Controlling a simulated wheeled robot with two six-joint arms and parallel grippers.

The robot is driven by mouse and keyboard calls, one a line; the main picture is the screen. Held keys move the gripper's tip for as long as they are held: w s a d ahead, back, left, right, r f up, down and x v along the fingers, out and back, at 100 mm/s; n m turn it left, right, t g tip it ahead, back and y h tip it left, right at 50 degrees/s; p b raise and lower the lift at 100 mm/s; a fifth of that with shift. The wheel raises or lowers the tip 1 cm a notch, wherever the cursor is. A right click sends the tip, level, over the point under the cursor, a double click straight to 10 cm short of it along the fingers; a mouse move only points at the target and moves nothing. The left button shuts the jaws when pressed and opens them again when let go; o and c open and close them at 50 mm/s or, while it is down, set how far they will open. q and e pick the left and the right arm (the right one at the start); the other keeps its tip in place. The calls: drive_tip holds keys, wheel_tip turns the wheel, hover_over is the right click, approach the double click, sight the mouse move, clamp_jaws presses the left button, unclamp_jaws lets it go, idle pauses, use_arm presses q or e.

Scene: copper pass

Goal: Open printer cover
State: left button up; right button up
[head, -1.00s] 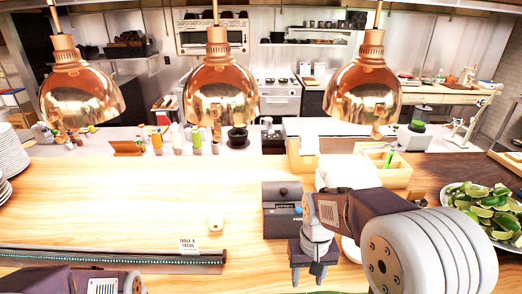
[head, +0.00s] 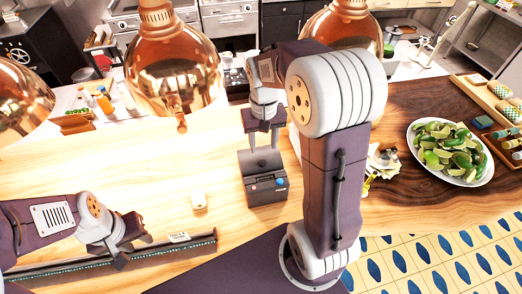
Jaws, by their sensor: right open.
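The printer (head: 267,188) is a small dark box on the wooden counter, near the middle of the head view. My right gripper (head: 263,142) is open and empty, pointing down over the back of the printer. I cannot tell if it touches the cover. My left gripper (head: 134,252) is low at the left, over the dark rail near the counter's front edge, well away from the printer. I cannot tell whether its fingers are apart.
Copper heat lamps (head: 172,68) hang over the far side. A white plate of lime wedges (head: 450,151) and a wooden tray (head: 490,103) are at the right. A small white item (head: 199,200) lies left of the printer. The counter's left part is mostly clear.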

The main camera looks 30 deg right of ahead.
drive_tip(key=p, duration=0.1)
hover_over(263, 161)
drive_tip(key=f, duration=0.5)
drive_tip(key=shift+w+a+f, duration=0.1)
drive_tip(key=shift+w+f, duration=0.2)
drive_tip(key=shift+f, duration=0.05)
drive_tip(key=f, duration=0.2)
drive_tip(key=shift+s+f+p, duration=0.3)
drive_tip(key=shift+p, duration=0.1)
drive_tip(key=shift+s+f, duration=0.25)
drive_tip(key=shift+f, duration=0.25)
drive_tip(key=shift+w+f, duration=0.1)
drive_tip(key=shift+w, duration=0.25)
drive_tip(key=c, duration=0.3)
use_arm(q)
drive_tip(key=shift+w+r, duration=0.5)
drive_tip(key=shift+r, duration=0.4)
use_arm(e)
clamp_jaws()
